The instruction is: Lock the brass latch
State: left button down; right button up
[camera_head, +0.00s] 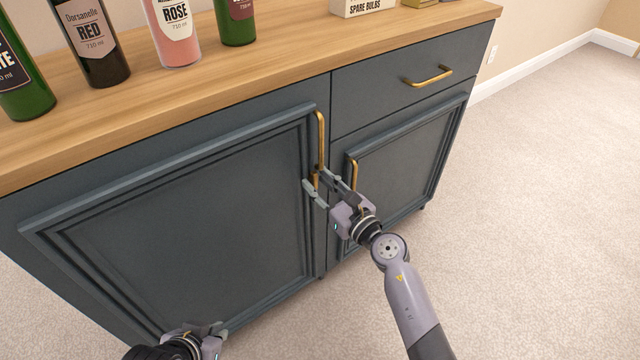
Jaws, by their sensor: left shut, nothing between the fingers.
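The blue-grey cabinet (190,230) has a closed left door with a vertical brass handle (321,138) near its right edge. A small brass piece (316,180) shows just below this handle, between my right gripper's fingertips; I cannot tell whether it is the latch or the handle's lower end. My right gripper (317,184) is at the door seam with its fingers apart on either side of the brass piece. Contact is not clear. My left gripper (212,335) is shut and empty at the bottom left, low in front of the left door, partly cut off by the frame.
The smaller right door has its own brass handle (353,173), close to my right gripper. A drawer with a brass handle (429,76) is above it. Several bottles and a spare bulbs box (362,8) stand on the wooden top (230,85). Carpet (550,190) to the right is clear.

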jog(key=shift+c, duration=0.6)
grip_shut()
pick_arm(q)
jog(key=shift+s, duration=0.1)
